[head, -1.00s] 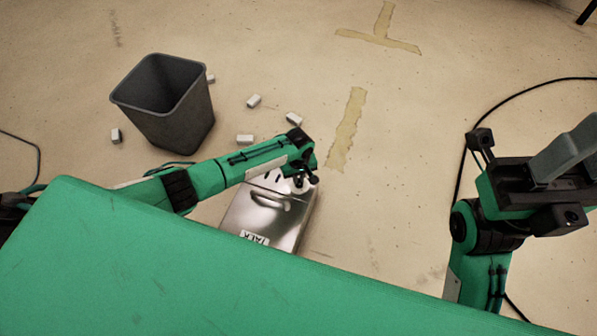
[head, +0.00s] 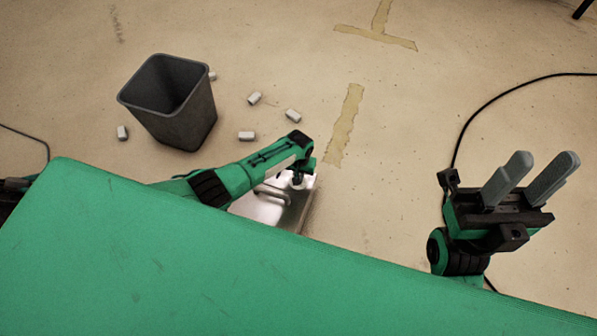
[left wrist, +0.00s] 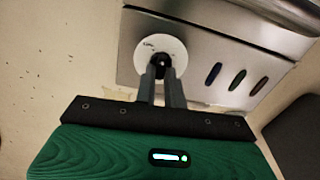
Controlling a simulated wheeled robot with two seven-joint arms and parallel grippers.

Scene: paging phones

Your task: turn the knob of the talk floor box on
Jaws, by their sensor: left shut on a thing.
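The talk floor box is a metal box (head: 262,209) on the floor, partly hidden behind my green body and left arm in the head view. In the left wrist view its metal face (left wrist: 205,45) shows a round white dial plate with a dark knob (left wrist: 160,60) at the centre, and several coloured oval lights or buttons beside it. My left gripper (left wrist: 161,76) is shut on the knob, its two grey fingers reaching onto the white plate. In the head view the left gripper (head: 297,180) is small and partly hidden at the box. My right gripper (head: 527,180) is open and empty, fingers apart, raised away from the box.
A dark grey bin (head: 180,115) stands left of the box, with several small white blocks (head: 292,115) scattered around it. Black cable (head: 480,106) curves over the floor at the right. Yellowed tape (head: 345,125) marks the floor.

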